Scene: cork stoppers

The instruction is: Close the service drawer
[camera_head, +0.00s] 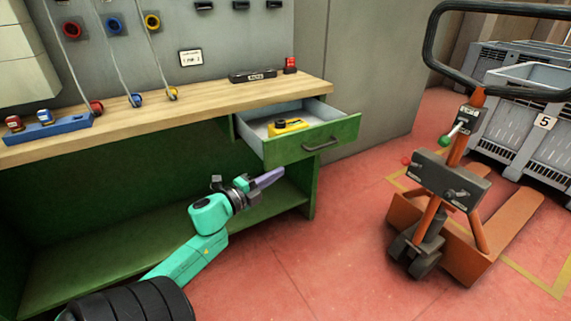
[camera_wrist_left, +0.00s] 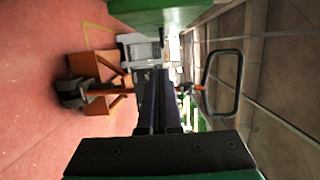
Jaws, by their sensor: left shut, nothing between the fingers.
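The service drawer (camera_head: 345,130) is a green-fronted drawer with a grey inside, under the right end of the wooden bench top. It stands pulled out, with a dark bar handle (camera_head: 321,143) on its front. A yellow and black item (camera_head: 288,126) lies in it. My left gripper (camera_head: 281,171), with purple fingers, is shut and empty. In the head view it shows below the drawer, left of the handle and apart from it. Its shut fingers also show in the left wrist view (camera_wrist_left: 158,85), near a green surface (camera_wrist_left: 160,14); which bench part this is, I cannot tell. My right gripper is out of view.
The green bench has a wooden top (camera_head: 150,115) and an open lower shelf (camera_head: 275,200). A black labelled block (camera_head: 252,76), a red item (camera_head: 290,64) and a blue rack (camera_head: 48,130) stand on top. An orange pallet truck (camera_head: 450,190) and grey crates (camera_head: 510,120) are at right. Red floor between is clear.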

